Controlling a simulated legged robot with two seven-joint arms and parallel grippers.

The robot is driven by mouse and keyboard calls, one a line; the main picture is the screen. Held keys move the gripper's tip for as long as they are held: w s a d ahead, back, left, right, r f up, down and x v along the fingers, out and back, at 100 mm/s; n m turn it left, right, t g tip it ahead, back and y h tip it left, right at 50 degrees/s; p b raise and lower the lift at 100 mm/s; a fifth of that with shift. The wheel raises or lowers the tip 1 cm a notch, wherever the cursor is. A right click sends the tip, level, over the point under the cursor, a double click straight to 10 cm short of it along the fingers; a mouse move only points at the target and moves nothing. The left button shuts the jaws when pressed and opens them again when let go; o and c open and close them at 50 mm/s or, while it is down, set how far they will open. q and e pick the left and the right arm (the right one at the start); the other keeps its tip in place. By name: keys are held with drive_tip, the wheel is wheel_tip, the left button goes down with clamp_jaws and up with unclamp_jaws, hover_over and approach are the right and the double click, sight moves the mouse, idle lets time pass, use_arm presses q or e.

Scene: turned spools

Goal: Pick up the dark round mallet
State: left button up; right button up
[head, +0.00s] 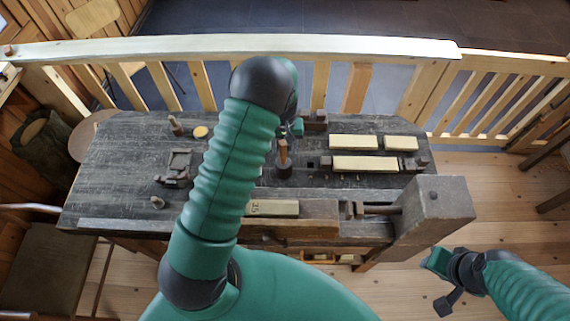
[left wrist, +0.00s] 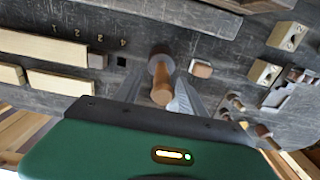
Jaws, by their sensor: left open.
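The dark round mallet (head: 284,169) stands on the workbench with its dark head down and its light wooden handle up. The left wrist view shows its head (left wrist: 158,62) and its handle pointing toward the camera. My left gripper (head: 290,134) is above the mallet, partly hidden by my own arm. In the left wrist view its open fingers (left wrist: 158,96) lie on either side of the handle; whether they touch it I cannot tell. My right gripper (head: 442,280) is off the bench at the lower right; its jaws are unclear.
Pale wooden blocks (head: 365,163) lie to the right on the dark workbench (head: 120,150). A vise (head: 435,207) juts from its right front. A small carved tool (head: 175,178) and a round yellow piece (head: 200,132) are on the left. A railing (head: 200,48) runs behind.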

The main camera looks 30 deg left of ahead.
sight(282, 155)
use_arm(q)
drive_tip(key=f, duration=0.2)
drive_tip(key=a+f+p, duration=0.2)
drive_tip(key=f, duration=0.1)
drive_tip(key=shift+w+f, duration=0.3)
drive_tip(key=shift+f, duration=0.05)
drive_tip(key=shift+s+d+f, duration=0.1)
drive_tip(key=shift+d+f, duration=0.1)
drive_tip(key=shift+s+d+r, duration=0.1)
drive_tip(key=shift+d+r, duration=0.05)
drive_tip(key=shift+d, duration=0.6)
drive_tip(key=c, duration=0.5)
drive_tip(key=shift+c, duration=1.2)
drive_tip(key=shift+a, duration=0.15)
drive_tip(key=shift+c, duration=1)
drive_tip(key=shift+a, duration=0.35)
clamp_jaws()
use_arm(e)
drive_tip(key=shift+w+a+r, duration=0.15)
drive_tip(key=shift+a+r, duration=0.2)
drive_tip(key=shift+r, duration=0.35)
drive_tip(key=shift+w+a+r, duration=0.1)
drive_tip(key=shift+a+r, duration=0.25)
drive_tip(key=shift+r, duration=0.3)
